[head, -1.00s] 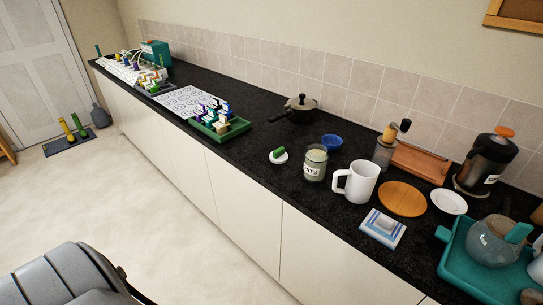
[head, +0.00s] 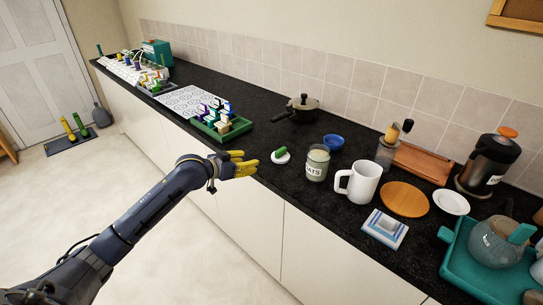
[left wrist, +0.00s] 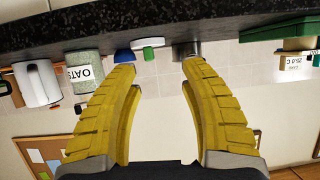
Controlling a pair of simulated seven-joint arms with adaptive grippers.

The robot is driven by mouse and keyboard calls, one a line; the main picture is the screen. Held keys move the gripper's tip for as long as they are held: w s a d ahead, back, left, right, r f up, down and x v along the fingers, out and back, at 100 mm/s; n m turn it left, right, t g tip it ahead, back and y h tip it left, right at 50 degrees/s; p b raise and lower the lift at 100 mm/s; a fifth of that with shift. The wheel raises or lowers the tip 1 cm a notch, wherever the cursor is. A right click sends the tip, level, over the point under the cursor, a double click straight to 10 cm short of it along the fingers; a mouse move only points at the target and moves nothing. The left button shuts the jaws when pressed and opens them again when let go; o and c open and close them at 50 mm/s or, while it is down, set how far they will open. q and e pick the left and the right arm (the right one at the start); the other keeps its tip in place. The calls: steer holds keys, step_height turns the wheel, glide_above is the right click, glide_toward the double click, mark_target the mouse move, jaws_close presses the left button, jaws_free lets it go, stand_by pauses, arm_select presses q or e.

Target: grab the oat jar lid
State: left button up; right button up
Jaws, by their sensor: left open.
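The oat jar lid (head: 280,156), a white disc with a green knob, lies on the black worktop near its front edge. The open oat jar (head: 317,162), labelled OATS, stands just right of it. My left gripper (head: 248,162) has yellow fingers spread apart and empty, just left of the lid at the counter's front edge, not touching it. In the left wrist view, which is upside down, the lid (left wrist: 148,43) shows beyond and between the open fingers (left wrist: 160,68). My right gripper is not in view.
A white mug (head: 358,182) and blue bowl (head: 333,142) stand near the jar. Bare worktop lies between tray and lid.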

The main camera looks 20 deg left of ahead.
mark_target(280, 150)
arm_select(q)
step_height(280, 150, up, 4)
steer(key=d, duration=0.2)
steer(key=shift+h, duration=0.3)
steer(key=x, duration=1.6)
steer(key=shift+w+d+f, duration=0.1)
steer(key=shift+d, duration=0.2)
jaws_close()
